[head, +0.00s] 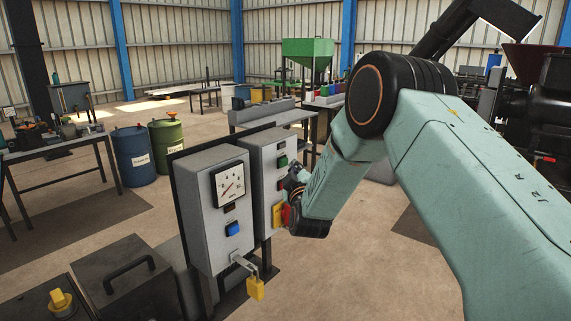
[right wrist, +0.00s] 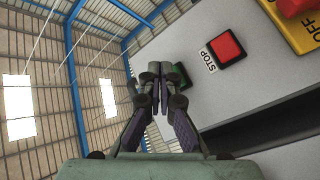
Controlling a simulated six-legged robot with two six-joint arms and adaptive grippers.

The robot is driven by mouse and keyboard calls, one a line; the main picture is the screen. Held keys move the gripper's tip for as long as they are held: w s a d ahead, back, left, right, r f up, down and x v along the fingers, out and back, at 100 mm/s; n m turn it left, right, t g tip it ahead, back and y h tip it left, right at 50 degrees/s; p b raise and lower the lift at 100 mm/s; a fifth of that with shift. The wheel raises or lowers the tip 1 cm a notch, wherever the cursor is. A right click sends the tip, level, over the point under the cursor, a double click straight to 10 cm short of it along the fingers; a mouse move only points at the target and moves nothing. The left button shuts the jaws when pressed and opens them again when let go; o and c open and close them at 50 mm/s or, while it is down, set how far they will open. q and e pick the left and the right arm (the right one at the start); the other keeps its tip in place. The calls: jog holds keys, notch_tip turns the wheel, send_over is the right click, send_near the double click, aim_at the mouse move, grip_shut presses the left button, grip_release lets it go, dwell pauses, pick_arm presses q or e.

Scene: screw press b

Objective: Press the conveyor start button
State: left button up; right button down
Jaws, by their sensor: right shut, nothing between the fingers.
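The right-hand grey control box (head: 258,160) carries a green button (head: 282,161), which I take for the start button; its label is not readable. In the right wrist view the green button (right wrist: 183,76) is partly hidden behind the fingers. A red button (right wrist: 228,46) labelled STOP is beside it, and a red emergency knob (right wrist: 296,6) on a yellow plate (right wrist: 304,32) lies beyond. My right gripper (right wrist: 156,72) is shut and empty, its tips at the green button; contact cannot be told. In the head view the right gripper (head: 291,182) is beside the box face. My left gripper is out of view.
Next to it, a box (head: 207,235) has a gauge (head: 230,184), a blue button (head: 233,229) and a yellow padlock (head: 255,288). Blue (head: 134,158) and green (head: 169,145) drums stand behind. A workbench (head: 62,147) is at left. Floor right of the boxes is open.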

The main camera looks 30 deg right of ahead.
jog(key=shift+w+a+b, duration=0.35)
jog(key=shift+w, duration=0.5)
dwell(1.7)
jog(key=shift+s+d+p, duration=0.35)
jog(key=shift+s+p, duration=0.15)
jog(key=shift+s, duration=0.35)
jog(key=s+p, duration=0.1)
jog(key=s+d, duration=0.1)
jog(key=s, duration=0.1)
jog(key=s+d+p, duration=0.1)
jog(key=shift+s+p, duration=0.3)
jog(key=shift+p, duration=0.05)
dwell(0.7)
